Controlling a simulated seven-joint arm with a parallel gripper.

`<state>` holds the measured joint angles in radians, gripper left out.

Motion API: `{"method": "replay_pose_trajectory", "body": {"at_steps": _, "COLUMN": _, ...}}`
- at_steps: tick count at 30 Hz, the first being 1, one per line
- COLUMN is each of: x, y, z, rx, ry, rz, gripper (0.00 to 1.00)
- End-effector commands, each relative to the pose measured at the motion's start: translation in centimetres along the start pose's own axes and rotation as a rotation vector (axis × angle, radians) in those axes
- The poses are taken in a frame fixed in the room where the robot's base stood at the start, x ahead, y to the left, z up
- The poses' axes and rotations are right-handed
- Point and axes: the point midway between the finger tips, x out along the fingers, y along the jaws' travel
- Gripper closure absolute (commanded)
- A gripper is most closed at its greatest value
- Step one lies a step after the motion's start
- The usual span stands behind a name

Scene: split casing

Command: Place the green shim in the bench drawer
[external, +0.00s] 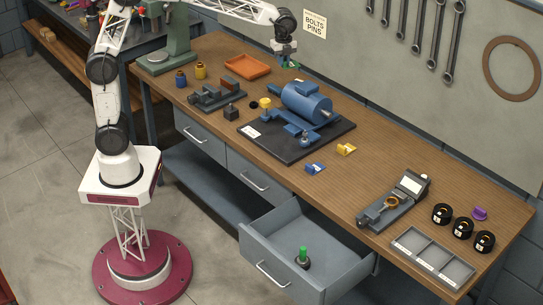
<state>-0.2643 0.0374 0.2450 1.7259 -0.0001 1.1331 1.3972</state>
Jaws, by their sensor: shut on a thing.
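My gripper (285,61) is at the back of the bench, above the area between the orange tray and the blue motor. It is shut on a small green piece, which I take to be the green shim (292,65); only bits of green show at the fingertips, so its shape is unclear. The bench drawer (272,231) is pulled open at the front of the bench, low in the view. Inside it stands an upright green-topped item with a dark round base (303,258).
The blue motor (306,103) sits on a black plate below and right of my gripper. An orange tray (247,66) lies to its left. Blue and yellow blocks (346,149), a gauge (394,201), black rings (463,228) and a grey divided tray (433,257) lie rightward. The drawer has free floor.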

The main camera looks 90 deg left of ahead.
Motion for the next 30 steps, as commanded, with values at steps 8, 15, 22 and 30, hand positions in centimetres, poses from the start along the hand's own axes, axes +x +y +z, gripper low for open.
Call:
{"method": "replay_pose_trajectory", "body": {"at_steps": 8, "x": 0.0, "y": 0.6, "z": -7.4, "rx": 0.167, "ry": 0.000, "rz": 0.000, "gripper": 1.00}}
{"method": "replay_pose_trajectory", "body": {"at_steps": 15, "x": 0.0, "y": 1.7, "z": -13.6, "rx": 0.309, "ry": 0.000, "rz": 0.001, "gripper": 1.00}}
{"method": "replay_pose_trajectory", "body": {"at_steps": 22, "x": 0.0, "y": 3.2, "z": -19.4, "rx": 0.446, "ry": 0.000, "rz": 0.000, "gripper": 1.00}}
{"method": "replay_pose_trajectory", "body": {"at_steps": 30, "x": 0.0, "y": 5.7, "z": -26.2, "rx": 0.605, "ry": 0.000, "rz": 0.000, "gripper": 1.00}}
